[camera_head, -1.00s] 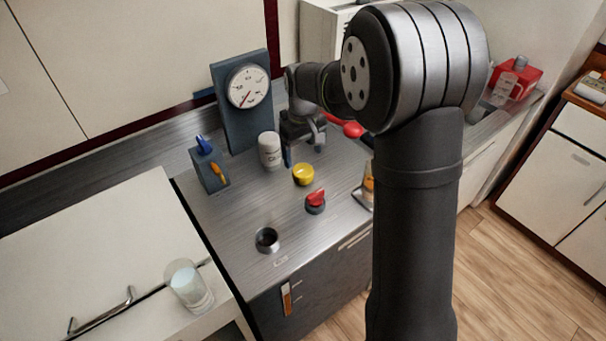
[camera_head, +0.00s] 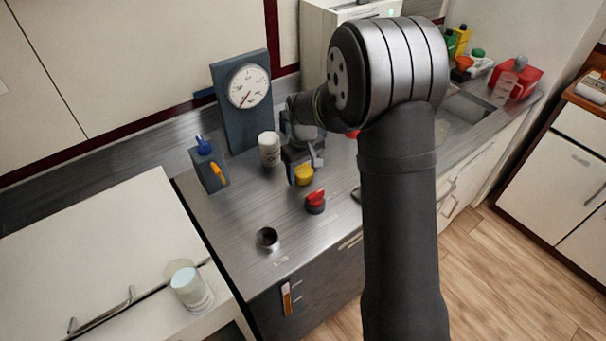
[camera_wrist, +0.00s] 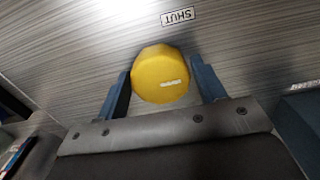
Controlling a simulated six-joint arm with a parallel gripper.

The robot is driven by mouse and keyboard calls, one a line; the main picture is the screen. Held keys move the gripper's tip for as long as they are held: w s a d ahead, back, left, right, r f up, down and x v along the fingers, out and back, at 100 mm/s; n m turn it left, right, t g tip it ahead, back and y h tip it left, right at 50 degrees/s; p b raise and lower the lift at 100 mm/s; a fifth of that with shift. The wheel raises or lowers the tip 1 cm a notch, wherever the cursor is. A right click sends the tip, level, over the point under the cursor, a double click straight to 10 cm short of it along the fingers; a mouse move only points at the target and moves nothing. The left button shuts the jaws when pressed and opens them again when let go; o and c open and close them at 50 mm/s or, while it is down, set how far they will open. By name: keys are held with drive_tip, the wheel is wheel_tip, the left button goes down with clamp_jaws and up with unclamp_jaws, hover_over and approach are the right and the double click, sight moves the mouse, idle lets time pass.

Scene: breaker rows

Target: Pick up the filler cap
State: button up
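The yellow cap (camera_head: 304,174), which looks like the filler cap, sits on the grey metal counter. It shows in the wrist view (camera_wrist: 160,76) as a yellow round piece with a small white label. My gripper (camera_wrist: 160,82) is open, with one blue finger on each side of the cap. Narrow gaps show between the cap and both fingers, so they do not appear to be closed on it. In the head view my gripper (camera_head: 301,166) is over the cap and hides its back part.
A red knob on a dark base (camera_head: 315,201) stands just in front of the cap. A white canister (camera_head: 269,149) is close on the left. A dark open cup (camera_head: 267,239), a blue-grey block (camera_head: 209,168) and a gauge panel (camera_head: 245,100) stand further off. A "SHUT" label (camera_wrist: 178,16) is on the counter.

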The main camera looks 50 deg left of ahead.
drive_tip(key=c, duration=0.6)
drive_tip(key=shift+r, duration=0.1)
drive_tip(key=shift+c, duration=0.2)
